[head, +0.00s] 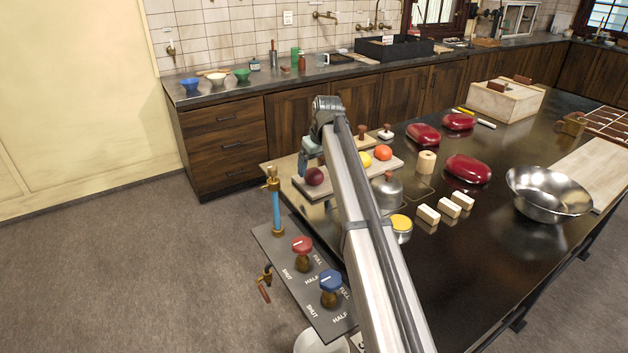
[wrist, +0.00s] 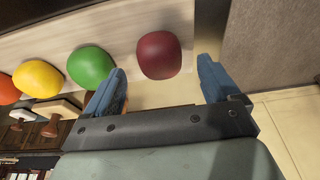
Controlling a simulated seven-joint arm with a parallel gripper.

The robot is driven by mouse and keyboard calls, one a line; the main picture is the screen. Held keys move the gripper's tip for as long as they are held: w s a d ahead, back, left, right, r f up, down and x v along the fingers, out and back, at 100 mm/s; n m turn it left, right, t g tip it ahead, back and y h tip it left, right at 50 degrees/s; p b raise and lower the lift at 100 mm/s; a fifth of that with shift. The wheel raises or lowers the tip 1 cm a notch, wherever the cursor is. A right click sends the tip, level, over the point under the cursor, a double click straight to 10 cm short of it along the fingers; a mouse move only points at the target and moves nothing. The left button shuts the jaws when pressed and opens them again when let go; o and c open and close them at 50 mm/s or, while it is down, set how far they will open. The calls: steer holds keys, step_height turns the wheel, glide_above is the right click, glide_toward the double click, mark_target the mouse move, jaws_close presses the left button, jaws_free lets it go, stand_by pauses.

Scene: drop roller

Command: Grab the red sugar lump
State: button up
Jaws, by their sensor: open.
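A dark red, rounded lump (head: 314,176) lies at the near left end of a pale board (head: 340,187) in the head view. In the wrist view the dark red lump (wrist: 160,52) shows between and just beyond the fingers. My gripper (wrist: 162,72) is open, with its two blue fingers on either side, and holds nothing. A green lump (wrist: 90,66), a yellow lump (wrist: 38,78) and an orange lump (wrist: 6,90) follow in a row to the left. The left finger is close to the green lump. My arm hides the green lump in the head view.
A panel with a red knob (head: 302,245) and a blue knob (head: 331,283) stands at the near left. A metal bowl (head: 548,208), red oval dishes (head: 468,169) and small pale blocks (head: 449,208) sit on the dark table. Floor is clear left of the board.

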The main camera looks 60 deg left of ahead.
mark_target(315, 171)
steer(key=x, duration=0.3)
steer(key=shift+d+f, duration=0.1)
steer(key=shift+f, duration=0.25)
steer(key=c, duration=1.2)
